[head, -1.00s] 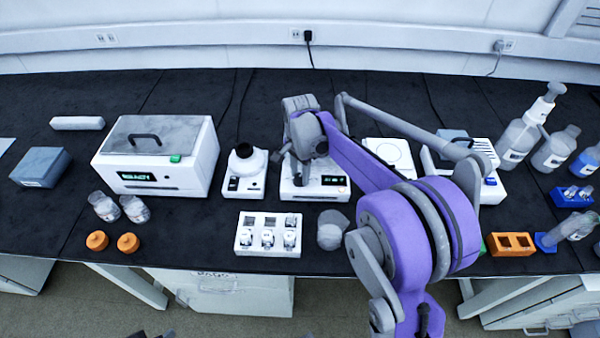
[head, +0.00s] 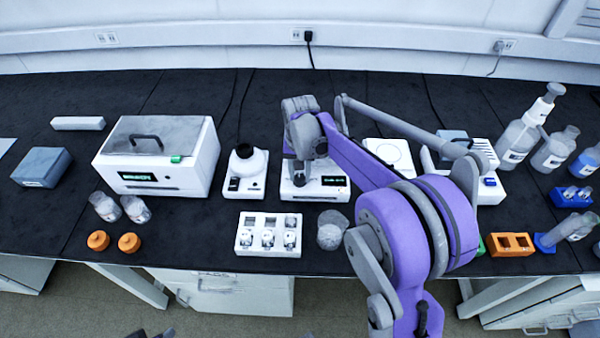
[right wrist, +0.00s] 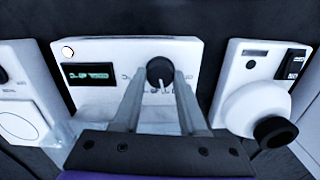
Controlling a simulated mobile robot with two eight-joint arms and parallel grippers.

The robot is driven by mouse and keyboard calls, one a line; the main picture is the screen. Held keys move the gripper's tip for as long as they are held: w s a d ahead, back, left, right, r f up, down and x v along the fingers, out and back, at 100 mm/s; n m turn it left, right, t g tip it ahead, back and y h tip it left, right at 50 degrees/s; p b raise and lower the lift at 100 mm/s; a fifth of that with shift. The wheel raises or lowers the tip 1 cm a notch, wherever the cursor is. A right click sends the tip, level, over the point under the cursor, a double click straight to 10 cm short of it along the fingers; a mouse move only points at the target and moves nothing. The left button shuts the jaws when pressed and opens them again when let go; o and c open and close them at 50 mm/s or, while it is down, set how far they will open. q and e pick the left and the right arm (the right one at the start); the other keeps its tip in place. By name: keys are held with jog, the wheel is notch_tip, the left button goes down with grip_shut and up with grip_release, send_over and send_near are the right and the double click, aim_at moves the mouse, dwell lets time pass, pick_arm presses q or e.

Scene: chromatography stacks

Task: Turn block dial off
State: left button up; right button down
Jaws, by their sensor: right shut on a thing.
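The block device (head: 335,190) is a white unit with a small lit display, in the middle of the bench. Its black round dial (right wrist: 160,72) has a white pointer mark and shows clearly in the right wrist view, beside the display (right wrist: 90,73). My right gripper (right wrist: 163,80) has its two fingers at either side of the dial and is shut on it. In the head view my right gripper (head: 300,178) is over the device's left front and hides most of the dial. The display text is too blurred to read. My left gripper is not clearly visible.
A white device with a black cup top (head: 243,178) stands close on the left, with a large white box (head: 190,165) beyond it. A white vial rack (head: 268,250) and a clear beaker (head: 332,238) stand in front. My right arm covers the bench to the right.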

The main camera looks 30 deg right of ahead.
aim_at(299, 177)
jog(key=n, duration=1.2)
dwell(0.6)
jog(key=shift+c, duration=2.2)
grip_release()
jog(key=shift+r, duration=0.15)
notch_tip(299, 177, up, 11)
jog(key=p, duration=0.1)
jog(key=shift+f, duration=0.2)
